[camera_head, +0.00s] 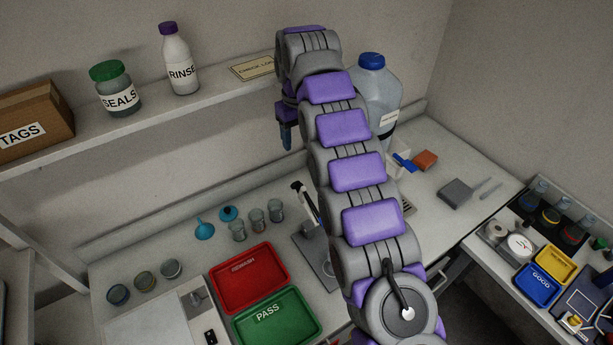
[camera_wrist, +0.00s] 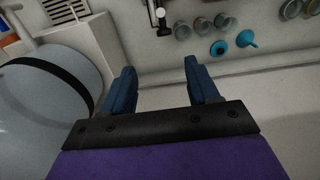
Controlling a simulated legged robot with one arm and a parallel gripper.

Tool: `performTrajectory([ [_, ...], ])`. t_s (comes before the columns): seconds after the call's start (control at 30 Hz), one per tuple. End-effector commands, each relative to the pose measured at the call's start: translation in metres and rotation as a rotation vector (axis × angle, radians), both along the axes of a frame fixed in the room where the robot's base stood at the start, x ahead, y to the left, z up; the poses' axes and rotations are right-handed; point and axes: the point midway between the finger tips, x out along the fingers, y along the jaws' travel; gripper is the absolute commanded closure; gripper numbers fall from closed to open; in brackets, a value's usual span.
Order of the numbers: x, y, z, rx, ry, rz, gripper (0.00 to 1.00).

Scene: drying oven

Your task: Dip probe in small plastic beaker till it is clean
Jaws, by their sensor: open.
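My gripper (camera_wrist: 160,75) is open and empty in the wrist view, its two blue fingers apart. In the head view, my gripper (camera_head: 286,138) hangs high near the shelf, above the bench. Several small clear beakers stand on the bench, including one beside the blue funnel (camera_head: 238,230) and another nearer the stand (camera_head: 276,211). I cannot tell which is plastic. A slim white-and-black device on a stand (camera_head: 304,196) may carry the probe; my arm partly hides it. It also shows at the top of the wrist view (camera_wrist: 161,14). No probe is clearly recognisable.
A large blue-capped bottle (camera_head: 377,82) stands behind my arm. The shelf (camera_head: 140,108) holds a seals jar (camera_head: 115,88) and rinse bottle (camera_head: 179,62). Red (camera_head: 249,280) and green (camera_head: 275,318) trays lie at the front. A blue funnel (camera_head: 204,229) lies behind them.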

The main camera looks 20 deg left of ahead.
Motion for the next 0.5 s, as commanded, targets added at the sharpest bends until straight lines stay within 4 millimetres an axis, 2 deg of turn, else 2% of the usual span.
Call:
performTrajectory([
  [0.23, 0.0, 0.008, -0.022, -0.003, -0.002, 0.006, 0.4],
  [0.37, 0.0, 0.005, -0.039, -0.002, 0.002, 0.005, 0.4],
  [0.5, 0.0, -0.001, -0.047, 0.001, 0.003, 0.004, 0.4],
])
